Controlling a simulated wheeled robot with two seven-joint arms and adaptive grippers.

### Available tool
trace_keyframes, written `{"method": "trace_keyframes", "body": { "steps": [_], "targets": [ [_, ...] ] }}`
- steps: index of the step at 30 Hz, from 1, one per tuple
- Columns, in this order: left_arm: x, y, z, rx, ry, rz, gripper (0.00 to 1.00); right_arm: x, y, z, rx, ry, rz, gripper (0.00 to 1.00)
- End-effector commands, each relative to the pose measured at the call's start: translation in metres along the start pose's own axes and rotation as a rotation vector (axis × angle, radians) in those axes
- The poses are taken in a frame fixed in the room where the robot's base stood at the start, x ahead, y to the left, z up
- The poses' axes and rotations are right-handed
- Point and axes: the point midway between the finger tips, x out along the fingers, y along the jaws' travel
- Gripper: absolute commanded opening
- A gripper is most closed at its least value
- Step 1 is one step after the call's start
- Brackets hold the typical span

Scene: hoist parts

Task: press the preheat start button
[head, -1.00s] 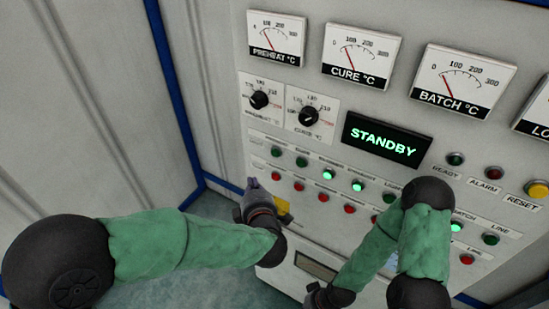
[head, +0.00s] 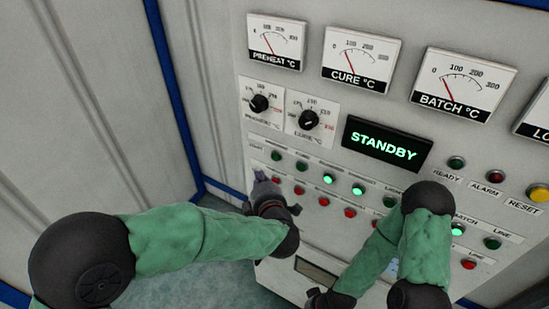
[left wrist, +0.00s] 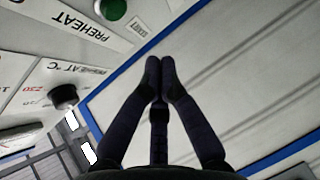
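The preheat start button is the dark green, unlit one (head: 275,156) at the left end of the panel's upper button row. In the left wrist view a green button (left wrist: 112,8) shows at the top edge, beside a PREHEAT label and a small label that seems to read START. My left gripper (head: 261,177) is just below and left of that button in the head view, apart from it in the picture. Its fingers (left wrist: 160,62) are together with nothing between them.
The preheat knob (head: 259,103) and cure knob (head: 309,119) sit above the buttons. A display (head: 386,143) reads STANDBY. Red buttons, such as this one (head: 299,190), line the row below. A yellow reset button (head: 538,193) is far right. A wall (head: 90,100) stands left.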

Motion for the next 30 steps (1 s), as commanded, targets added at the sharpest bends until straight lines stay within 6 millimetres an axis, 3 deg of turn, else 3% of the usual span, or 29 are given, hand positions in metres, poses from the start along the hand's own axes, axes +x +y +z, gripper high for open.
{"method": "trace_keyframes", "body": {
  "steps": [12,30],
  "targets": [
    [0.031,0.012,0.029,-0.001,0.0,0.001,0.0,0.001,0.0,0.0,0.0,0.0,0.0,0.0],
    [0.035,0.014,0.033,0.0,0.0,0.0,0.0,0.001,0.0,0.0,0.0,0.0,0.0,0.0]
  ]
}}
